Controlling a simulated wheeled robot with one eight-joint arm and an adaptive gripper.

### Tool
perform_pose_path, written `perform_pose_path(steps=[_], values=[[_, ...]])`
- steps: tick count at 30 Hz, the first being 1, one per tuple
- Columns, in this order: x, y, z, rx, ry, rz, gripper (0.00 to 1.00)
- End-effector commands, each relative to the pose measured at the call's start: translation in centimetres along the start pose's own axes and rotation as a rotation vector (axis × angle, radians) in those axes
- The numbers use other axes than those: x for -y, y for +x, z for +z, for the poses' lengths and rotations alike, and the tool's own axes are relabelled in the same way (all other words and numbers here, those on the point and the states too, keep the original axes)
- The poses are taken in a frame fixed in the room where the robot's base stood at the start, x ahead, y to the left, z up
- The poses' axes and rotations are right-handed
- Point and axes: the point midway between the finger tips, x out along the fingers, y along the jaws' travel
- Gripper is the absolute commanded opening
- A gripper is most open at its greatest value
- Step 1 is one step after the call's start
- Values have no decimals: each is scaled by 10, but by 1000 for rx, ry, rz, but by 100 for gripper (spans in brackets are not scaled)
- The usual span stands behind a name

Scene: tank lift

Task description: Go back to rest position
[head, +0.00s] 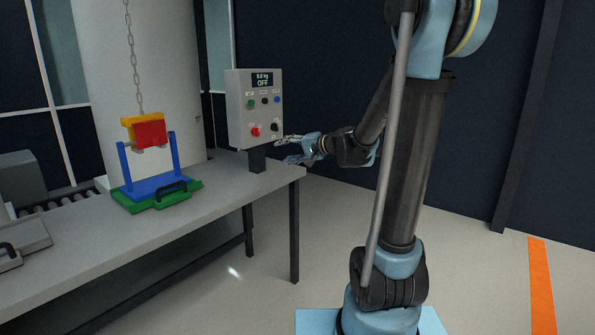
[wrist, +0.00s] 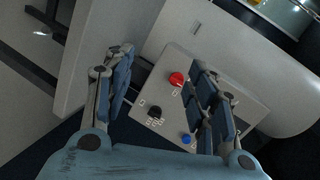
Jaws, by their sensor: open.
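My gripper (head: 290,150) is open and empty in the head view, just right of the control box (head: 236,112) and close to its lower buttons. In the wrist view the two fingers of my gripper (wrist: 165,95) are spread apart in front of the box panel (wrist: 182,67). The panel shows a red button (wrist: 176,79), a black knob (wrist: 154,112) and a blue button (wrist: 186,139). One finger covers part of the panel. I cannot tell whether a finger touches it. The box display (head: 262,79) reads 0.0 kg and OFF.
A grey table (head: 230,200) carries the box. On it stands a blue frame on a green base (head: 170,196), with a red and yellow block (head: 147,132) under a hanging chain (head: 131,50). A white tank (head: 150,80) stands behind.

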Motion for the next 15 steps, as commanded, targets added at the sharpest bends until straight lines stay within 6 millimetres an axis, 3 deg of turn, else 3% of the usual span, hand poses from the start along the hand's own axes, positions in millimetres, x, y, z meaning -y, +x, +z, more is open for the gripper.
perform_pose_path(steps=[15], values=[[-84,-108,102,155,-243,430,52]])
